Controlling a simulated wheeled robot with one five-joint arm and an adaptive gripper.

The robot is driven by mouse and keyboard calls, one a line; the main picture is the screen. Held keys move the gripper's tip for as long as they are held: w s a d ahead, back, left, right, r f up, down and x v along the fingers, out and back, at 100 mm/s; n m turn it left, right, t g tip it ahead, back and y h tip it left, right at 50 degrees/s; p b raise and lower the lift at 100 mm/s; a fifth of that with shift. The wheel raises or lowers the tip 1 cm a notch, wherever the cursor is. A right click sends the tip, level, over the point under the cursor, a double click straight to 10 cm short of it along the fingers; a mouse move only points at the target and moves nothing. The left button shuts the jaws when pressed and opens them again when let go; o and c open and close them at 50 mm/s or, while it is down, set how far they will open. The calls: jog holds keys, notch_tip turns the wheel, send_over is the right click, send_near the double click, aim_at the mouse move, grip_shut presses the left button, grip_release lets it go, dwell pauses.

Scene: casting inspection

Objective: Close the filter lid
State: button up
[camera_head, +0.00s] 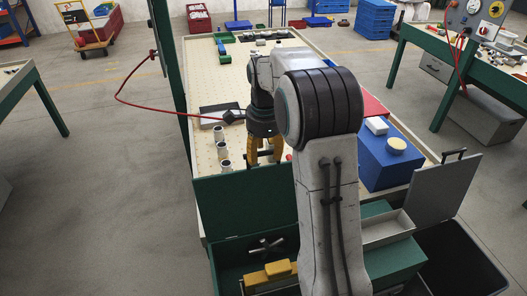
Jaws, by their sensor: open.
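My gripper (263,157) has yellow fingers and points down over the perforated bench top. Its fingers are apart and I see nothing held between them. Two raised panels could be the filter lid, and I cannot tell which one is. A grey panel (437,196) with a black handle stands tilted up at the lower right, beside a dark open bin (465,265). A dark green panel (243,204) stands up behind an open green box at the front of the bench. My gripper is behind the green panel and left of the grey one, apart from both. My arm hides part of the middle.
A blue box (388,163) with a round cream piece (396,145) is right of my arm. Several small cylinders (222,149) stand on the bench's left side. A red cable (130,98) hangs at left. The open box holds yellow items (270,273).

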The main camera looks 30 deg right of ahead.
jog(key=shift+o, duration=0.2)
jog(key=shift+s, duration=0.1)
grip_shut()
jog(key=shift+f, duration=0.1)
dwell(0.4)
